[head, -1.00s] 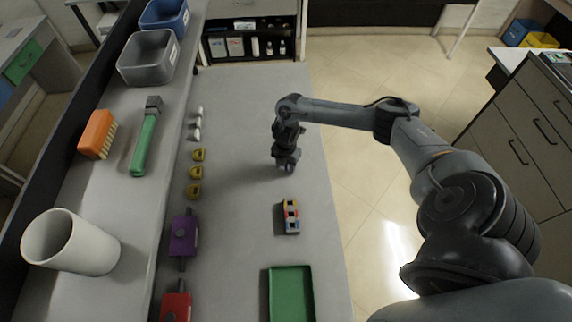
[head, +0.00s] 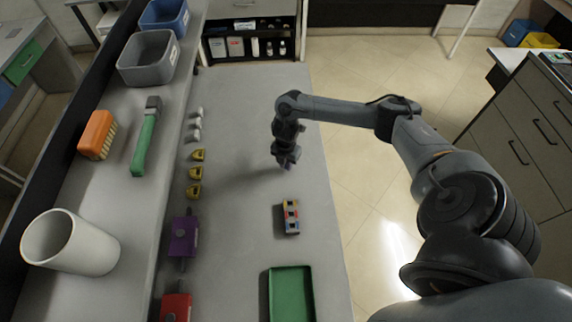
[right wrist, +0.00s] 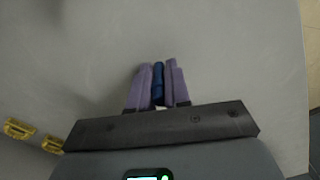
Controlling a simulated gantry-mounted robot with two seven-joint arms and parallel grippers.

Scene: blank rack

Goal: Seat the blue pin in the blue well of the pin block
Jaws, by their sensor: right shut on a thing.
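The pin block (head: 291,216) lies on the grey bench, with red, blue and yellow parts on its top; its wells are too small to make out clearly. My right gripper (head: 287,163) is above the bench, beyond the block in the head view. In the right wrist view my right gripper (right wrist: 157,85) is shut on the blue pin (right wrist: 158,83), which stands between the purple fingers. The pin is not clearly visible in the head view. My left gripper is not in view.
A green tray (head: 291,295) lies on the near side of the block. Yellow pieces (head: 195,173), white pieces (head: 195,125), a purple fixture (head: 184,236) and a red one (head: 176,306) line the bench's left side. The bench around the gripper is clear.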

